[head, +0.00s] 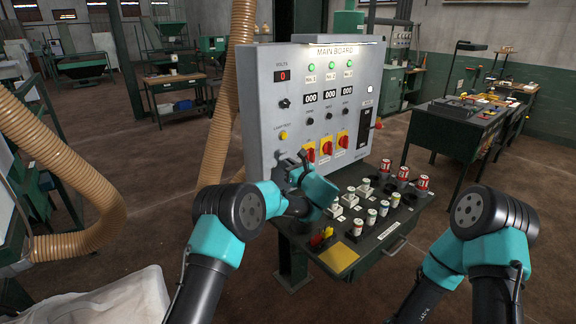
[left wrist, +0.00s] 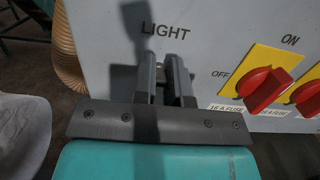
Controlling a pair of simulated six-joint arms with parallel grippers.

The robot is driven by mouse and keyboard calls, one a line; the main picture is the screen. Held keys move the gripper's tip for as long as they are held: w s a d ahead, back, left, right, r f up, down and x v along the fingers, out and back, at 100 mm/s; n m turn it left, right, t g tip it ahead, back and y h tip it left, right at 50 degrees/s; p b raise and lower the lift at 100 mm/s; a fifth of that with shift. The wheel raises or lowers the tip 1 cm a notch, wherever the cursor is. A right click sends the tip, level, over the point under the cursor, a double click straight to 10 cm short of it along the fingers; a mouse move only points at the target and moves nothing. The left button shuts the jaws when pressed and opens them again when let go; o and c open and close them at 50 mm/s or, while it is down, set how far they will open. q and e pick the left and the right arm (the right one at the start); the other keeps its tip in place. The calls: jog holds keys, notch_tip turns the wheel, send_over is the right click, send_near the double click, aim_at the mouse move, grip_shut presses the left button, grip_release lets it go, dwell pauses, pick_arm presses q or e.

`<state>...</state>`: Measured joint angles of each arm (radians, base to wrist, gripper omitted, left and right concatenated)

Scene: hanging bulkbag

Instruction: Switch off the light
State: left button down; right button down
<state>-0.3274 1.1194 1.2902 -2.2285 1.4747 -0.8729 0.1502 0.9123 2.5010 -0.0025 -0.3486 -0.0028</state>
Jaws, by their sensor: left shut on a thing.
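The grey main board (head: 300,60) stands upright on a dark desk panel. In the left wrist view, the word LIGHT (left wrist: 165,31) is printed on the board just above my left fingertips. My left gripper (head: 292,165) is up against the lower left of the board. It also shows in the left wrist view (left wrist: 167,62), its two fingers close together with a narrow gap, shut on the light switch, which the fingers hide. The switch's setting cannot be seen. My right arm is at the right; its gripper is out of view.
Red rotary switches on yellow plates (head: 326,147) sit just right of my left gripper. The desk panel (head: 378,240) below carries several fuses and small parts. A ribbed tan hose (head: 225,100) hangs left of the board. A workbench (head: 450,118) stands at the right.

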aim_at(282, 151)
pick_arm(q)
jog(key=shift+f+t+y, duration=0.15)
jog(key=shift+t+y, duration=0.35)
jog(key=c, duration=1.2)
grip_release()
jog(key=shift+o, duration=0.2)
jog(key=shift+r, duration=1.55)
jog(key=shift+s+d+r, duration=0.1)
jog(key=shift+s+r, duration=0.15)
jog(key=shift+s, duration=0.05)
jog(key=s+r, duration=0.1)
jog(key=s, duration=1.4)
jog(key=shift+s+d+r, duration=0.2)
jog(key=shift+s+d, duration=0.05)
jog(key=shift+d, duration=0.05)
